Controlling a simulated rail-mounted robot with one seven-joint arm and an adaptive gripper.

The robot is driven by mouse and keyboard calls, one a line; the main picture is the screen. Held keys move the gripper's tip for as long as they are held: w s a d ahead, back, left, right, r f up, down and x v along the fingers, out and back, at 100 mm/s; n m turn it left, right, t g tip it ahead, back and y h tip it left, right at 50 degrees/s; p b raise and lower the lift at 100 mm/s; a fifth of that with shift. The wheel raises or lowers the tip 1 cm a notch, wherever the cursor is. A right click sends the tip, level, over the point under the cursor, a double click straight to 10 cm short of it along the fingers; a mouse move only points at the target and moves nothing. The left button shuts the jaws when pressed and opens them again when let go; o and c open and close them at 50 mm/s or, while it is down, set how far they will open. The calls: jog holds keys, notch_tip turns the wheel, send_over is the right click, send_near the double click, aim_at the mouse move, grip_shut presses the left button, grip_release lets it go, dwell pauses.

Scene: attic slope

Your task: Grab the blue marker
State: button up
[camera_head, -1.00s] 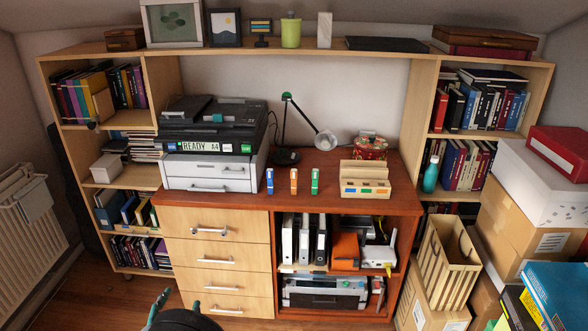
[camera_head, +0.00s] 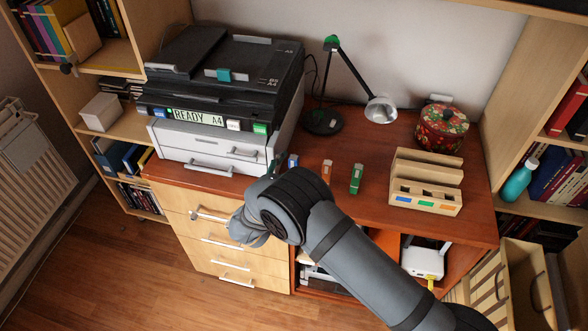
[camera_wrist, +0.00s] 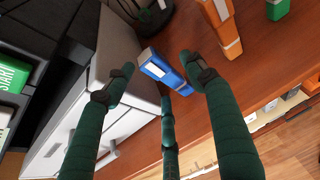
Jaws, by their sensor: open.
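The blue marker (camera_head: 293,161) stands near the front edge of the desk (camera_head: 320,207), just right of the drawer unit, partly hidden by my arm. In the wrist view the blue marker (camera_wrist: 163,71) has a white label and shows between my spread fingers. My gripper (camera_wrist: 157,80) is open, with one finger on each side of the marker and a third below it. No firm grip on it shows. In the head view my gripper (camera_head: 276,163) is mostly hidden behind my wrist.
An orange marker (camera_head: 326,171) and a green marker (camera_head: 356,178) stand to the right. A wooden holder (camera_head: 428,203) with coloured labels is further right. A white drawer unit (camera_head: 207,148) under a printer stands close on the left. A black lamp (camera_head: 322,122) is behind.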

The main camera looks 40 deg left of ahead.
jog(key=shift+w+a+f, duration=0.2)
jog(key=shift+w+f, duration=0.05)
jog(key=shift+w, duration=0.3)
jog(key=shift+w, duration=0.15)
jog(key=c, duration=1.1)
jog(key=shift+c, duration=0.2)
